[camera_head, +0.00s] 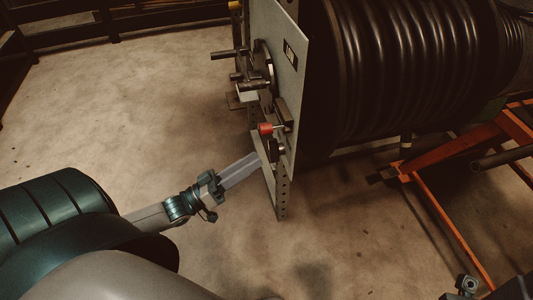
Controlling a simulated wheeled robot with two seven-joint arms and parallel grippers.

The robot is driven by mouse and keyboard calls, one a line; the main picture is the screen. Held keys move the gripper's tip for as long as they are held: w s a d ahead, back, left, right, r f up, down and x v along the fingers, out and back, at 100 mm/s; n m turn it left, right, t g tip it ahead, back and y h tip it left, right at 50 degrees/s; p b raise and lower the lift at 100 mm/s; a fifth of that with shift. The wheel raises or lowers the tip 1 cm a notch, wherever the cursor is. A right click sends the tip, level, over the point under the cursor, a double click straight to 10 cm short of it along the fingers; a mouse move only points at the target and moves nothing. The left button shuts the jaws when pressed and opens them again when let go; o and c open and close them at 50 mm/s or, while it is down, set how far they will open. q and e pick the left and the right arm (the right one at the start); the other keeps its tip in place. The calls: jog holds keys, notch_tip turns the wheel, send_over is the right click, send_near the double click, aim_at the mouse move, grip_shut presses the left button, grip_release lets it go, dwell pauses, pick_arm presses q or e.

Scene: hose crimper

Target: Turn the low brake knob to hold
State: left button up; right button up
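A small red knob (265,129) sticks out from the lower part of the upright grey panel (287,65), pointing left. A dark fitting (277,149) sits just below it. I cannot read any brake marking, so I cannot tell for certain which one is the low brake knob or how it is set. My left gripper (209,188) is below and to the left of the red knob, apart from it. Its fingers are too small and dark to tell whether they are open. At the bottom right, a small metal part (467,285) may belong to my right gripper; its fingers cannot be made out.
A large reel of black hose (405,65) stands right of the panel. Dark handles (228,54) jut left from the panel above the red knob. A perforated post (282,195) stands below. An orange frame (450,150) is at right. Open concrete floor (130,110) lies left.

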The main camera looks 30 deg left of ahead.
aim_at(276, 149)
pick_arm(q)
jog(key=shift+b+x, duration=0.35)
jog(key=shift+x, duration=2.45)
jog(key=c, duration=0.7)
